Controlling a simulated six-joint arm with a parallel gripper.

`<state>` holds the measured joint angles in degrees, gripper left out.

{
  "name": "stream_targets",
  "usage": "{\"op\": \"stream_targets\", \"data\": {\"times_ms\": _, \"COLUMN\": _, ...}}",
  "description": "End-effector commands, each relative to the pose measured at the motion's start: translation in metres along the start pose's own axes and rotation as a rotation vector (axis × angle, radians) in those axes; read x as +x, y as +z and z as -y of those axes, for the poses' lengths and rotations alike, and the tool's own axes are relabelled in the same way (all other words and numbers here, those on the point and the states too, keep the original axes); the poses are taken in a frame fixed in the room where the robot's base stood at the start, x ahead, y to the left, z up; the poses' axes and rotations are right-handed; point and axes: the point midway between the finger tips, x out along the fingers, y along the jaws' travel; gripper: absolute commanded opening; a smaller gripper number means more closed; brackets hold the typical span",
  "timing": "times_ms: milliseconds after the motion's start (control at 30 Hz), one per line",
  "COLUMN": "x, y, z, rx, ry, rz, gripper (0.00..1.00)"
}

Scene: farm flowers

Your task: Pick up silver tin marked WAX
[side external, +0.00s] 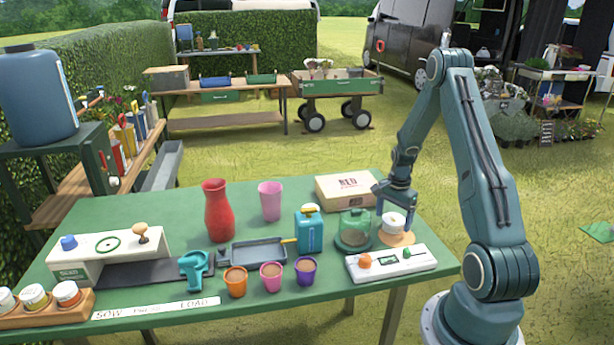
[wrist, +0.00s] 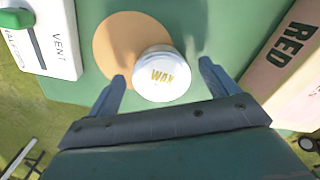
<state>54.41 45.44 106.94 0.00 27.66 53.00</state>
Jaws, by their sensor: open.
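In the side external view the tin (side external: 391,225) stands at the right end of the green table on a round tan mat (side external: 402,239). My gripper (wrist: 162,82) is open, with one finger on each side of the tin's near part and a gap on both sides. In the side external view my gripper (side external: 392,200) is low over the tin, pointing down. The tin's lower side is mostly hidden in the wrist view.
A cream box marked RED (side external: 345,188) lies behind the tin, close to my gripper. A green glass dome (side external: 355,230) stands just left of the tin. A white panel with an orange knob (side external: 391,262) lies in front. Table (side external: 140,205) is clear at the back left.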

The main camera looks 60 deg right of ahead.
Motion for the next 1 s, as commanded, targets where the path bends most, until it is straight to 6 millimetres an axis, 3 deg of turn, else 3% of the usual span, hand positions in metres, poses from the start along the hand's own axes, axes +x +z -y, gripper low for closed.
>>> {"op": "stream_targets", "data": {"times_ms": 200, "x": 0.017, "y": 0.0, "z": 0.0, "rx": 0.0, "ry": 0.0, "rz": 0.0, "gripper": 0.86}}
{"op": "stream_targets", "data": {"times_ms": 733, "x": 0.018, "y": 0.0, "z": 0.0, "rx": 0.0, "ry": -0.001, "rz": -0.001, "gripper": 0.86}}
{"op": "stream_targets", "data": {"times_ms": 967, "x": 0.018, "y": 0.0, "z": 0.0, "rx": 0.0, "ry": 0.0, "rz": -0.001, "gripper": 0.43}}
{"op": "stream_targets", "data": {"times_ms": 1000, "x": 0.018, "y": 0.0, "z": 0.0, "rx": 0.0, "ry": -0.001, "rz": -0.001, "gripper": 0.41}}
